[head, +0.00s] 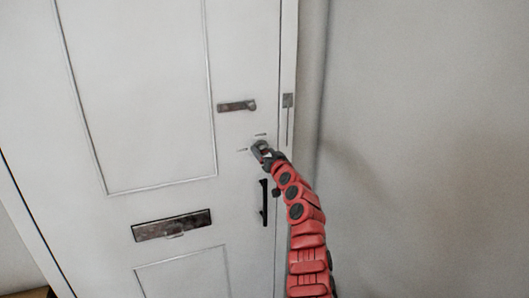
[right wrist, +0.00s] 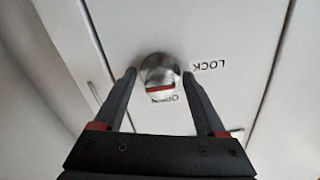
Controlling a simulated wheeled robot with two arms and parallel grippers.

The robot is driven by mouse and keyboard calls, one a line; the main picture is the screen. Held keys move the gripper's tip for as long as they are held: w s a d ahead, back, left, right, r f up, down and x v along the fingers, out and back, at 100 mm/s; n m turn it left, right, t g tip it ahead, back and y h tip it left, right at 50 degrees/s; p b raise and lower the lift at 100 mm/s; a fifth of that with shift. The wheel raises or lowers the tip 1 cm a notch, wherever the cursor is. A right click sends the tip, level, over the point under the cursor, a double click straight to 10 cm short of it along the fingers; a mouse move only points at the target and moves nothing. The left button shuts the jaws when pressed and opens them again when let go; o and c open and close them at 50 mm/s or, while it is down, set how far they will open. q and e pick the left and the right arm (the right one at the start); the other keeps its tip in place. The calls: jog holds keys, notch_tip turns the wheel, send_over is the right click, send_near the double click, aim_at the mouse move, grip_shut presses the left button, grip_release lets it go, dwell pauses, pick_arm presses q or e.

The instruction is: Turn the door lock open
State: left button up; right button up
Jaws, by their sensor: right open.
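A white door (head: 140,80) fills the left and middle of the head view. A round metal lock knob with a red stripe (right wrist: 160,76) is on the door in the right wrist view. The word LOCK (right wrist: 207,65) is printed beside it and a second word, partly hidden by the knob and seemingly OPEN, is below it. The red stripe lies about level in that picture, near the second word. My right gripper (head: 263,150) is at the knob in the head view. Its fingers are open, one on each side of the knob; I cannot tell whether they touch it. My left gripper is not in view.
A metal latch (head: 237,105) is above the knob, and a black vertical pull handle (head: 264,202) is below it. A mail slot (head: 172,225) is lower left. A strike plate (head: 287,100) is on the frame. A bare grey wall (head: 430,120) is on the right.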

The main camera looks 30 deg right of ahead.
jog(key=shift+c, duration=0.2)
grip_shut()
jog(key=n+b, duration=0.1)
jog(key=b, duration=0.2)
jog(key=n+b, duration=0.1)
jog(key=b, duration=0.3)
jog(key=shift+d+f+n, duration=0.1)
jog(key=shift+f+n, duration=0.3)
jog(key=n+b, duration=0.1)
jog(key=b, duration=0.1)
jog(key=n+b, duration=0.2)
jog(key=b, duration=0.1)
jog(key=n+b, duration=0.2)
jog(key=b, duration=0.1)
jog(key=shift+r, duration=0.25)
jog(key=n+b, duration=0.2)
jog(key=n, duration=0.1)
jog(key=shift+s+r, duration=0.1)
jog(key=shift+r, duration=0.05)
jog(key=shift+n+b, duration=0.85)
jog(key=shift+n, duration=0.15)
jog(key=n+b, duration=0.2)
jog(key=n, duration=0.2)
jog(key=shift+r+n, duration=0.1)
jog(key=shift+n, duration=0.6)
